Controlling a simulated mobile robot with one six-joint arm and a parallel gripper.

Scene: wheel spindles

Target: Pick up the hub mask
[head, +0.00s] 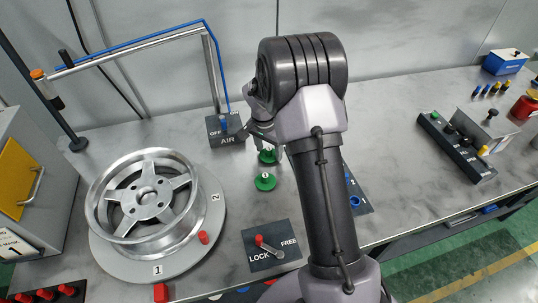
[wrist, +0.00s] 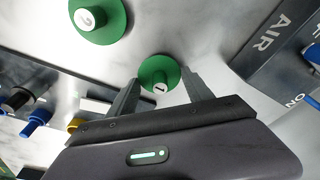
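One, marked 1, shows in the wrist view (wrist: 146,68), in line with the gap between my fingertips. In the head view that disc (head: 266,158) is partly hidden by my gripper (head: 268,140). The other, marked 2, lies at the upper left in the wrist view (wrist: 98,30) and nearer the front in the head view (head: 265,182). My gripper (wrist: 163,78) is open, with one finger on each side of disc 1. I cannot tell whether the fingers touch it or stand above it.
A silver wheel (head: 148,205) sits on a round turntable (head: 205,231) at left. The AIR block (head: 226,128) stands close left of my gripper. A LOCK/FREE panel (head: 268,252) lies in front. A black switch box (head: 455,146) stands at right.

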